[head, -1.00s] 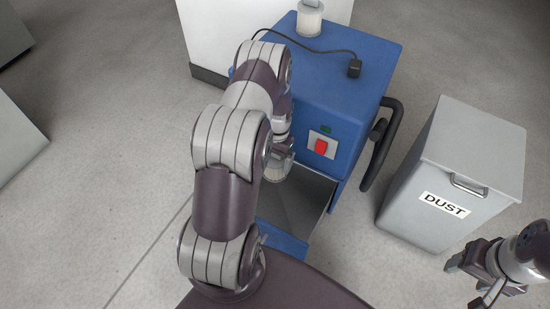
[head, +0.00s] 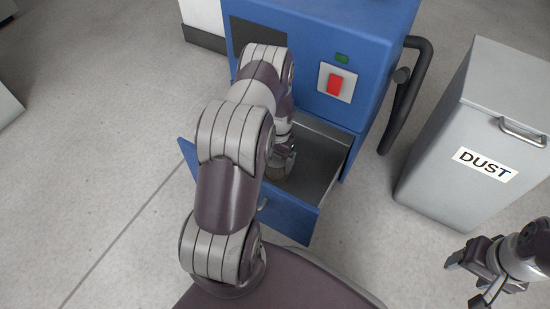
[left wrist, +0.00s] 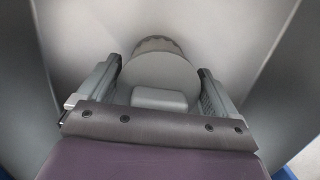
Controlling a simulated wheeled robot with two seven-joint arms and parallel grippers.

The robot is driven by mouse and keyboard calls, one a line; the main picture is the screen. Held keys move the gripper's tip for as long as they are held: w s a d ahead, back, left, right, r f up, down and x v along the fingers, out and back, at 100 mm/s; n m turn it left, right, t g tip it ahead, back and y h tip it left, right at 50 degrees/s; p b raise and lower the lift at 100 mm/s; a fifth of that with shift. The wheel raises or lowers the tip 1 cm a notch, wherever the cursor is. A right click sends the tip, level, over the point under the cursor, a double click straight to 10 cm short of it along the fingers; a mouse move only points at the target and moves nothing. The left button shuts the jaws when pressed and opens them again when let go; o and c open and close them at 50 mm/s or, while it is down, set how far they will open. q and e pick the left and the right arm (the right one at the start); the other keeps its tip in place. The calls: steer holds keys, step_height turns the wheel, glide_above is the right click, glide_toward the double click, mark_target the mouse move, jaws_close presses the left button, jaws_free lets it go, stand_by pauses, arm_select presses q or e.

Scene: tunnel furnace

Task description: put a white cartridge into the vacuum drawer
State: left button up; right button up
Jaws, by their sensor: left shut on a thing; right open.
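The vacuum drawer (head: 322,165) is pulled out from the blue vacuum unit (head: 372,60), with its grey inside partly hidden by my left arm. My left gripper (head: 283,160) reaches down into the drawer. It is shut on the white cartridge (left wrist: 160,72), which shows as a round pale body with a darker ribbed end between the two fingers in the left wrist view. In the head view only a small part of the cartridge (head: 277,172) shows below the fingers. Whether it touches the drawer floor I cannot tell. My right gripper (head: 467,281) is open and empty at the lower right.
A grey bin marked DUST (head: 455,150) stands right of the vacuum unit. A black handle (head: 405,95) sticks out from the unit's right side. A red switch (head: 335,85) is on its front. The floor at left is clear.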

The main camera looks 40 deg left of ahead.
arm_select(q)
steer(key=o, duration=0.8)
step_height(320, 180, up, 13)
steer(key=w+p, duration=0.1)
steer(key=p, duration=0.6)
steer(key=shift+w+f, duration=0.15)
steer(key=shift+w, duration=0.25)
steer(key=shift+a, duration=0.1)
